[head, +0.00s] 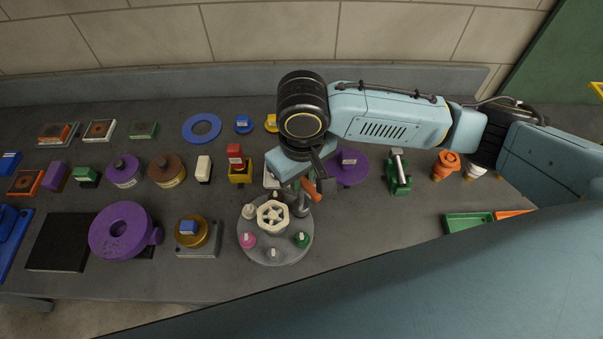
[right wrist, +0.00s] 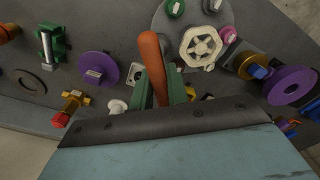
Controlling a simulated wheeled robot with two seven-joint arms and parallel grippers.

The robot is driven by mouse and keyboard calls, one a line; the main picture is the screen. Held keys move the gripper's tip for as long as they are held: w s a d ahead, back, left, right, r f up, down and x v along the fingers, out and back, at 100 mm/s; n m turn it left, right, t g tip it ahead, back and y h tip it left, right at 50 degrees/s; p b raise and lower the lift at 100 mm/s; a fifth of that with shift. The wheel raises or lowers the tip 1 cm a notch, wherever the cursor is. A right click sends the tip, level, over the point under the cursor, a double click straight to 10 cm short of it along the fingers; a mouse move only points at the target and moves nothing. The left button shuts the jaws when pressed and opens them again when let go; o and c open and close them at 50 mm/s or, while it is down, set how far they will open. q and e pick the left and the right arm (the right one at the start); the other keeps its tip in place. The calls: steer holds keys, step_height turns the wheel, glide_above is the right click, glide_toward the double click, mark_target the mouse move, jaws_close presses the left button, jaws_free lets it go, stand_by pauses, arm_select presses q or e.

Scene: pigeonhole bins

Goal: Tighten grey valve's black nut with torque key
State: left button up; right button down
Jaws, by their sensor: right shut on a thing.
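The grey valve (head: 262,259) is a round grey disc with a cream handwheel (head: 272,214) and coloured nuts around its rim, including pink (head: 248,241) and green (head: 302,240) ones. Its handwheel also shows in the right wrist view (right wrist: 201,47). I cannot clearly make out the black nut; my right gripper covers part of the valve's far side. My right gripper (head: 303,182) is shut on the orange handle of the torque key (head: 312,191). In the right wrist view the handle (right wrist: 152,62) stands between the green fingers. The key's working end is not clear. My left gripper is not in view.
A purple disc (head: 349,172) and a green clamp-like part (head: 398,178) lie right of the valve. A gold part on a grey plate (head: 199,236) and a large purple ring (head: 121,232) stand left. A grey ledge runs along the back.

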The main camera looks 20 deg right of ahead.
steer(key=shift+f, duration=0.3)
steer(key=c, duration=1.3)
jaws_free()
steer(key=shift+r, duration=1.2)
steer(key=shift+m, duration=0.3)
